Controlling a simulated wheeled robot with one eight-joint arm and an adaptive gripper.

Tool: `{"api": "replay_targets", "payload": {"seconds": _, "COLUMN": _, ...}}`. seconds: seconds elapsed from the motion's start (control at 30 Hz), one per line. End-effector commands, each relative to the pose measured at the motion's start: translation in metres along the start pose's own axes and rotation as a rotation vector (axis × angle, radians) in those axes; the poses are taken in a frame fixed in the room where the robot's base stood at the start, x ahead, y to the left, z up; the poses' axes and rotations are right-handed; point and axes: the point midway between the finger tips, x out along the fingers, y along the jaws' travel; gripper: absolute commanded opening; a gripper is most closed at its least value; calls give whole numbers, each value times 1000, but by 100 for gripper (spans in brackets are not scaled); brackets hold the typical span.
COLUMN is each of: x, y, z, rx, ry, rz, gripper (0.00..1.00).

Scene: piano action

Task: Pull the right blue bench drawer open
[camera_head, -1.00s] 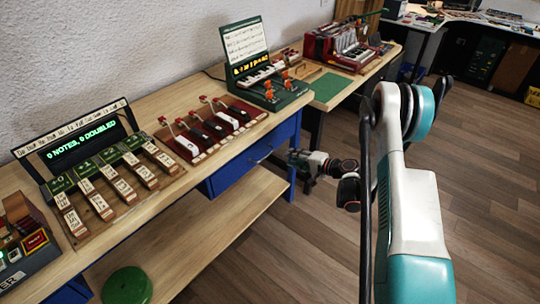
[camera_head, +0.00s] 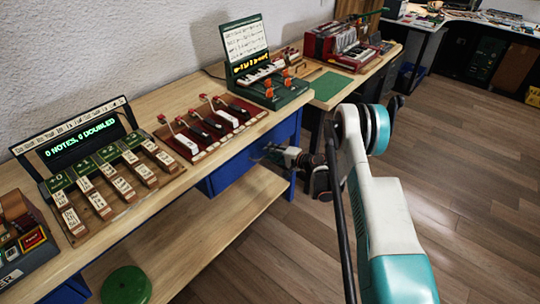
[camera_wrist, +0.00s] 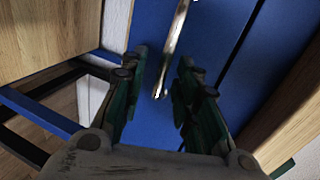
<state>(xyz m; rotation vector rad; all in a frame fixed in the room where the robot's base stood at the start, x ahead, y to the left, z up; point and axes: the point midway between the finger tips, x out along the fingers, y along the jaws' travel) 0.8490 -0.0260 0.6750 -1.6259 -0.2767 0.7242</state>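The right blue bench drawer (camera_head: 232,176) sits under the wooden bench top in the head view, and it looks closed. Its blue front (camera_wrist: 220,38) fills the middle of the wrist view. A metal bar handle (camera_wrist: 176,40) runs down that front and ends between my fingertips. My gripper (camera_wrist: 168,75) is open, with one green-padded finger on each side of the handle's lower end. I cannot tell whether either finger touches it. In the head view my gripper (camera_head: 272,152) is at the drawer's front and partly covers the handle.
The bench top (camera_head: 150,105) carries a display with keys (camera_head: 105,170), a red key block (camera_head: 212,125) and a green case (camera_head: 265,80). Open floor (camera_head: 450,200) lies to the right.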

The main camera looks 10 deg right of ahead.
Motion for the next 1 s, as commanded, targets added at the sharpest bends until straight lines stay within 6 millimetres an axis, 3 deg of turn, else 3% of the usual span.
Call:
{"api": "replay_targets", "payload": {"seconds": 0.17, "x": 12, "y": 0, "z": 0, "rx": 0, "ry": 0, "rz": 0, "gripper": 29}}
{"api": "replay_targets", "payload": {"seconds": 0.47, "x": 14, "y": -1, "z": 0, "rx": 0, "ry": 0, "rz": 0, "gripper": 29}}
{"api": "replay_targets", "payload": {"seconds": 0.6, "x": 14, "y": -1, "z": 0, "rx": 0, "ry": 0, "rz": 0, "gripper": 0}}
{"api": "replay_targets", "payload": {"seconds": 1.0, "x": 13, "y": 0, "z": 0, "rx": 0, "ry": 0, "rz": 0, "gripper": 0}}
